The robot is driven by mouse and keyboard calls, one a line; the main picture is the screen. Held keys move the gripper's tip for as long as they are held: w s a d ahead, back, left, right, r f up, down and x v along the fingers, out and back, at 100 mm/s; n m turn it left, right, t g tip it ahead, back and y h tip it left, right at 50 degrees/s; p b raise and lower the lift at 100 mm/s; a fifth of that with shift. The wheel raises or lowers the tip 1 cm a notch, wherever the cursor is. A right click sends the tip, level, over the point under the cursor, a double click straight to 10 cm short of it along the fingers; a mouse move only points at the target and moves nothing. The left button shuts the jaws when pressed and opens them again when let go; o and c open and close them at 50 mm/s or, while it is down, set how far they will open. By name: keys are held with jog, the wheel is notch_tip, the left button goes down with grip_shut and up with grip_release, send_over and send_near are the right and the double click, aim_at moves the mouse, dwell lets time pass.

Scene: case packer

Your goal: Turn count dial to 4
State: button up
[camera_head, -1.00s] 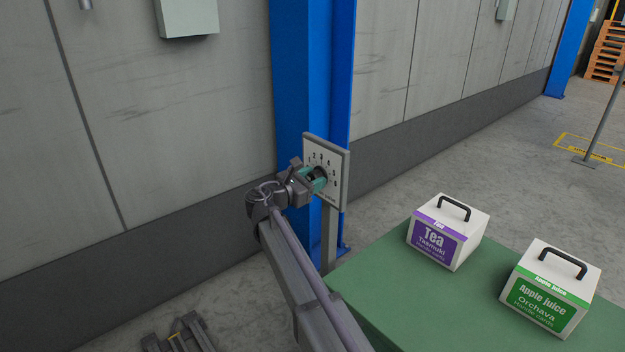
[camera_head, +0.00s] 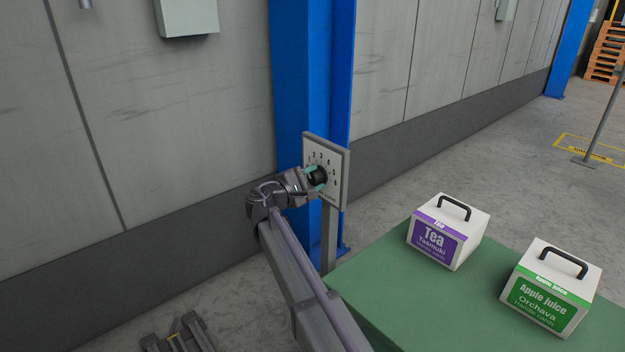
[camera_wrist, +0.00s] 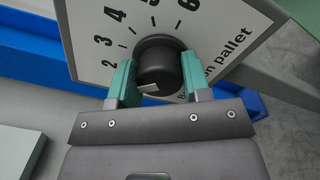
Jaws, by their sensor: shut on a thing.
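The count dial (camera_wrist: 158,58) is a round black knob on a white panel (camera_wrist: 224,26) with black numerals, among them 2, 3, 4 and 6. A small white mark (camera_wrist: 149,88) shows on the near, lower side of the knob. I cannot tell for certain which numeral it lines up with. My gripper (camera_wrist: 156,78) is shut on the dial, with one teal finger on each side of it. In the head view the dial (camera_head: 319,174) shows in front of the panel (camera_head: 338,182), with my gripper (camera_head: 315,178) at it.
The panel stands on a grey post (camera_head: 328,240) by a blue column (camera_head: 296,100) near the grey wall. A green table (camera_head: 385,292) to the right holds a Tea box (camera_head: 472,232) and an Apple juice box (camera_head: 574,285).

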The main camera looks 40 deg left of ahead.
jog(key=m, duration=0.7)
jog(key=shift+m, duration=0.3)
jog(key=m, duration=0.6)
jog(key=shift+m+h, duration=0.3)
jog(key=shift+m, duration=0.1)
jog(key=shift+a, duration=0.1)
jog(key=o, duration=0.9)
jog(key=shift+o, duration=0.2)
jog(key=v, duration=1)
jog(key=shift+s, duration=0.35)
